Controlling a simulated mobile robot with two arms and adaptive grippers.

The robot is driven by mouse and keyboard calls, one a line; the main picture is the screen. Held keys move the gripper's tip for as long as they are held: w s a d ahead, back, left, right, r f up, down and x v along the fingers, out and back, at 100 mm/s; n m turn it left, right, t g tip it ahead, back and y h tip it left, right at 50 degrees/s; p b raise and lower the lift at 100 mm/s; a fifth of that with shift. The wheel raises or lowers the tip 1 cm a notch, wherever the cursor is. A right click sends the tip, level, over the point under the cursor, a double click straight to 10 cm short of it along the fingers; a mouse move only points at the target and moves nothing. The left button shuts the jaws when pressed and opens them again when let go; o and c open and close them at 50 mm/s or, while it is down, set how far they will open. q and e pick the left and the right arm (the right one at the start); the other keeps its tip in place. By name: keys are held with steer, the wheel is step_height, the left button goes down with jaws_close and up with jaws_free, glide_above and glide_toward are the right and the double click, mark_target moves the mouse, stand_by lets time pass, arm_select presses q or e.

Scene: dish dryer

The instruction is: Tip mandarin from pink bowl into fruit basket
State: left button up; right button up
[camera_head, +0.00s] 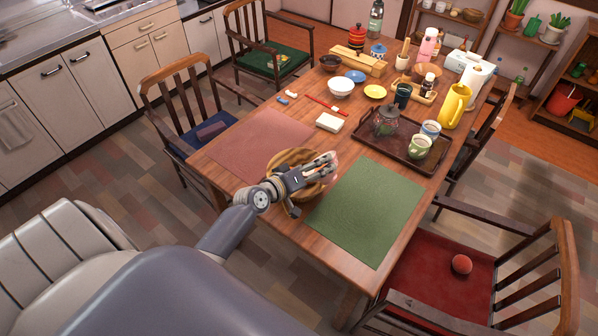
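A round tan basket (281,161) stands on the table between the red-brown and green mats, partly covered by my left gripper. My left gripper (326,165) is over the basket's right side, its fingers pointing right. A small pale pink patch (333,156) shows at the fingertips. It may be the pink bowl, but most of it is hidden and I cannot tell its tilt or whether the fingers are shut on it. I cannot make out a mandarin at the basket. A reddish-orange ball (461,264) lies on the red chair seat at the right. My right gripper is out of view.
A green mat (366,211) lies right of the basket and a red-brown mat (250,146) left of it. A dark tray (388,149) with a glass pot and cups stands behind the green mat. Bowls and bottles crowd the table's far end. Chairs surround the table.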

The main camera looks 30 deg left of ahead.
arm_select(q)
steer(key=shift+a+f+n+h+b, duration=0.4)
steer(key=shift+n+b, duration=0.3)
steer(key=shift+b, duration=0.45)
steer(key=shift+w+a+r+n+h+b, duration=0.1)
steer(key=shift+a+r+n+h+b, duration=0.1)
steer(key=shift+a+n+h+b, duration=0.25)
stand_by(0.4)
steer(key=shift+a+r+n+h+b, duration=0.2)
steer(key=shift+a+n+h+b, duration=0.15)
steer(key=shift+n, duration=0.4)
stand_by(0.5)
steer(key=shift+a+n+b, duration=0.35)
steer(key=shift+a+n, duration=0.05)
steer(key=shift+a, duration=0.35)
steer(key=shift+w+a+r+t, duration=0.1)
steer(key=shift+a+t, duration=0.2)
steer(key=shift+a, duration=0.1)
